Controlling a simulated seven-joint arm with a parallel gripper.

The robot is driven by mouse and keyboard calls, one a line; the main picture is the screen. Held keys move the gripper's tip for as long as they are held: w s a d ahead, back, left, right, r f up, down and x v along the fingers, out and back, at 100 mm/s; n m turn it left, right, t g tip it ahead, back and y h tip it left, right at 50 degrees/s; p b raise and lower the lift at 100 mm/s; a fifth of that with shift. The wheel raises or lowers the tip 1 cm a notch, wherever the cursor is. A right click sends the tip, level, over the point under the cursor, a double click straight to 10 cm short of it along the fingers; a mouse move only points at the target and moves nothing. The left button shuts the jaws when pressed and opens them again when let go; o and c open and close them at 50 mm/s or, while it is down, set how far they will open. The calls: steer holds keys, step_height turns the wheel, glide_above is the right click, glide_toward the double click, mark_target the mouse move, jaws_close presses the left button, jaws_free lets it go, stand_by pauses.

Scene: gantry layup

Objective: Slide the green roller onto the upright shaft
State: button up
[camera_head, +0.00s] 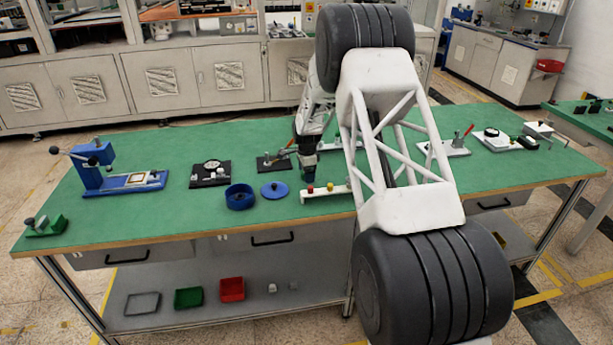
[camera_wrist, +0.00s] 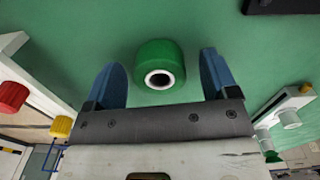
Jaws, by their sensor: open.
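The green roller (camera_wrist: 155,52) is a short green cylinder with a white ring around a dark bore. My gripper (camera_wrist: 163,66) is open, one finger on each side of the roller, with visible gaps on both sides. In the head view my gripper (camera_head: 308,168) points down over the middle of the table, and I cannot make out the roller there. I cannot clearly identify the upright shaft in either view.
A white bar with red and yellow knobs (camera_head: 325,191) lies close to my gripper. A blue round container (camera_head: 239,197) and blue lid (camera_head: 274,189) are to its left. A blue press (camera_head: 96,167) stands farther left. The front left tabletop is mostly clear.

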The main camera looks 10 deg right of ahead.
steer(key=shift+c, duration=0.2)
stand_by(0.3)
steer(key=c, duration=1)
steer(key=shift+r, duration=0.1)
steer(key=shift+r, duration=4.95)
steer(key=shift+n, duration=0.6)
steer(key=shift+w+a+r, duration=0.6)
steer(key=shift+w+a, duration=1.25)
steer(key=shift+a, duration=0.5)
steer(key=shift+w+a+r, duration=0.55)
steer(key=shift+w+a, duration=1.25)
steer(key=shift+a, duration=0.6)
steer(key=shift+w+a+r, duration=0.6)
steer(key=shift+w+a, duration=1.25)
steer(key=shift+a, duration=0.5)
